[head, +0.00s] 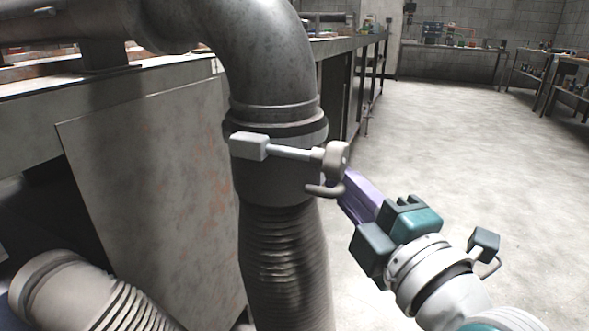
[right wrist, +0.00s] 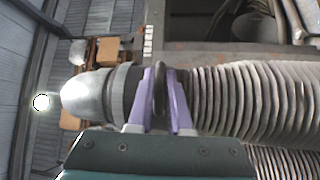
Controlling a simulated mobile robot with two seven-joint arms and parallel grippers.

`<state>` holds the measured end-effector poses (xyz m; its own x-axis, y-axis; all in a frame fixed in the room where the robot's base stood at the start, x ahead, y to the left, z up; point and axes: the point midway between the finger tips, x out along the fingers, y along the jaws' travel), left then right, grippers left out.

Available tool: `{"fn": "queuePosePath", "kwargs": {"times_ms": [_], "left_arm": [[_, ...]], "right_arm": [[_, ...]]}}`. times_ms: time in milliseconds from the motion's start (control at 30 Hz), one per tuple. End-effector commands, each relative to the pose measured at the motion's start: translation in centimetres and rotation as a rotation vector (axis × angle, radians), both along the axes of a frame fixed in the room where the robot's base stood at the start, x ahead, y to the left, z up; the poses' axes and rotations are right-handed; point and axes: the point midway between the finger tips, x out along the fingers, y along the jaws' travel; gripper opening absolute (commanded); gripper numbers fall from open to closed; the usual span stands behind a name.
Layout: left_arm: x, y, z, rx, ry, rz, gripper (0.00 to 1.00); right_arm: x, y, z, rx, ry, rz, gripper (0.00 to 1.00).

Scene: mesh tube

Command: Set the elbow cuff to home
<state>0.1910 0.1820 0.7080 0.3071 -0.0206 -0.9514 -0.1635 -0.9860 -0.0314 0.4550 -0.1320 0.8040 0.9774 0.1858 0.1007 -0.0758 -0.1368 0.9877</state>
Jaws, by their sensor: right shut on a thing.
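The elbow cuff (head: 270,178) is a dark grey sleeve around the joint between the metal elbow pipe (head: 275,60) and the ribbed hose (head: 285,265) below it. A bar with a pale block (head: 249,146) and a round knob (head: 336,160) crosses its front. A small curved handle (head: 322,190) sticks out below the knob. My right gripper (head: 342,192), with purple fingers, is at the cuff's right side. In the right wrist view its fingers (right wrist: 163,105) straddle a thin grey handle (right wrist: 160,85) and are shut on it. My left gripper is out of view.
A workbench with a metal side panel (head: 150,190) stands close behind the pipe at left. Another ribbed hose end (head: 60,290) lies at lower left. The concrete floor (head: 455,130) to the right is clear, with benches along the far wall.

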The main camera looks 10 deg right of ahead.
Motion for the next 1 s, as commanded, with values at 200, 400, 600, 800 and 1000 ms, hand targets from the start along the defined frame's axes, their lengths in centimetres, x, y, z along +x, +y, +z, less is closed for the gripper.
{"fn": "queuePosePath", "kwargs": {"times_ms": [200, 400, 600, 800, 1000], "left_arm": [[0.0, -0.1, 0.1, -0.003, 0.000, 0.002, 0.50], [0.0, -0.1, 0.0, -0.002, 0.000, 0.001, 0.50], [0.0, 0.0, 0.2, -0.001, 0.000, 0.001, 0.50], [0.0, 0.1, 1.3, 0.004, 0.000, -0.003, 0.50], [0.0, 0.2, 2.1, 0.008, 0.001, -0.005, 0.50]], "right_arm": [[0.2, 0.1, 1.1, 0.007, -0.028, -0.002, 0.35], [0.1, 0.1, 0.8, 0.005, -0.022, -0.002, 0.45], [-0.3, -0.1, 0.6, 0.005, -0.016, -0.002, 0.45], [-3.6, -0.7, 0.3, 0.003, -0.014, -0.002, 0.45], [-7.5, -1.4, -0.1, 0.004, -0.016, -0.001, 0.45]]}}
